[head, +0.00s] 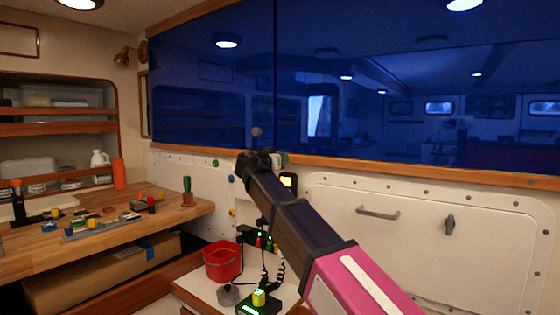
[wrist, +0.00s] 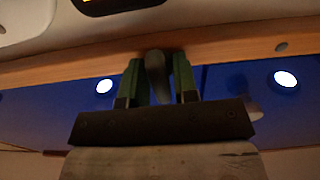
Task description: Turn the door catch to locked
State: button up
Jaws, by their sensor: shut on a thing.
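A grey catch-like turn handle (head: 450,225) sits on the right of a white door panel (head: 400,255) in the head view, its grip pointing roughly up and down. My gripper (head: 262,158) is well to the left of it, in front of the wall near the wooden sill. In the wrist view my gripper (wrist: 157,68) has its green fingers shut on a grey, rounded, tapering piece (wrist: 156,78). I cannot tell whether this piece is fixed to the wall; the arm hides it in the head view.
A grey bar handle (head: 378,213) is fixed on the panel left of the catch. A red bucket (head: 222,262) stands on a low white surface below my arm. A cluttered wooden workbench (head: 130,222) is at left. Dark blue windows (head: 400,100) rise above the sill.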

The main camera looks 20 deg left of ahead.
jog(key=shift+f, duration=0.1)
jog(key=o, duration=0.7)
jog(key=shift+s, duration=0.1)
jog(key=v, duration=1)
jog(key=shift+s, duration=0.35)
jog(key=shift+a, duration=0.2)
